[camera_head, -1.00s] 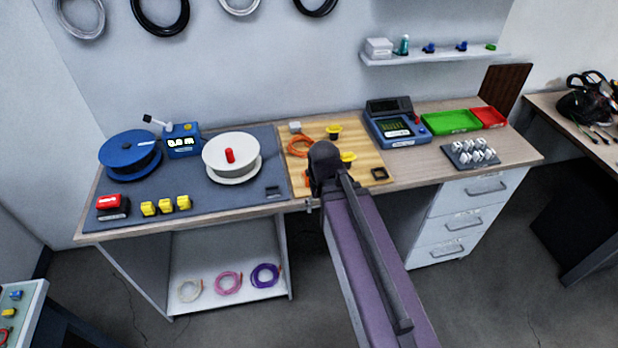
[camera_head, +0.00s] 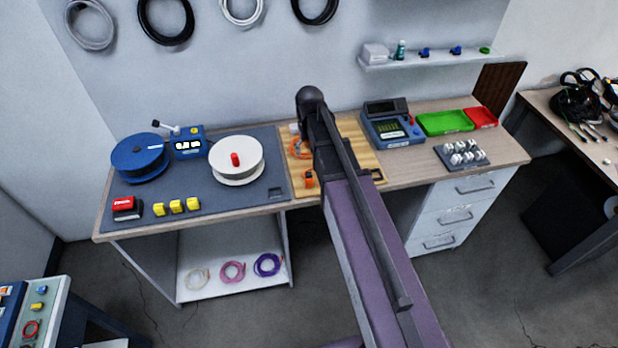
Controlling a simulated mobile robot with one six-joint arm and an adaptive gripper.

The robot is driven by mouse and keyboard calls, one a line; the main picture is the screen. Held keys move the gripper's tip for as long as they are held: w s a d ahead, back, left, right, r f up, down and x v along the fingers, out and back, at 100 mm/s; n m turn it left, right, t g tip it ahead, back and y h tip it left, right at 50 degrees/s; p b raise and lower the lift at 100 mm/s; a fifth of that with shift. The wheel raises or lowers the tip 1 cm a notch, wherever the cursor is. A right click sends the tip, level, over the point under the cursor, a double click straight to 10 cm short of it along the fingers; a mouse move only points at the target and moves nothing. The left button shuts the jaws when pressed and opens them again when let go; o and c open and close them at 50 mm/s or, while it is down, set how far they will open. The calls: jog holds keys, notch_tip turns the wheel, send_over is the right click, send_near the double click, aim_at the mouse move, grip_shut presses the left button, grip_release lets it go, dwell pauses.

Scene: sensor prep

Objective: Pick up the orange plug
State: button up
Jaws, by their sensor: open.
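A small orange piece (camera_head: 308,179), which looks like the orange plug, is on the wooden board (camera_head: 298,189), near its front left. It is partly dark at its lower side and too small to make out in detail. My arm passes just to its right and covers much of the board. My gripper cannot be made out; no fingers show, and the arm probably hides them.
An orange cable coil (camera_head: 298,148) lies behind the plug. A white spool (camera_head: 240,172) stands to the left on the grey mat (camera_head: 225,199). A blue meter (camera_head: 390,127) and a green tray (camera_head: 446,123) stand to the right.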

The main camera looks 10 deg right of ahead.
aim_at(309, 173)
jog(key=shift+f, duration=0.2)
notch_tip(309, 173, down, 8)
jog(key=b, duration=0.8)
jog(key=shift+f+b, duration=0.15)
jog(key=shift+b, duration=0.15)
dwell(0.4)
jog(key=shift+a+f+b, duration=0.1)
jog(key=shift+f+b, duration=2.5)
jog(key=shift+c, duration=0.2)
grip_shut()
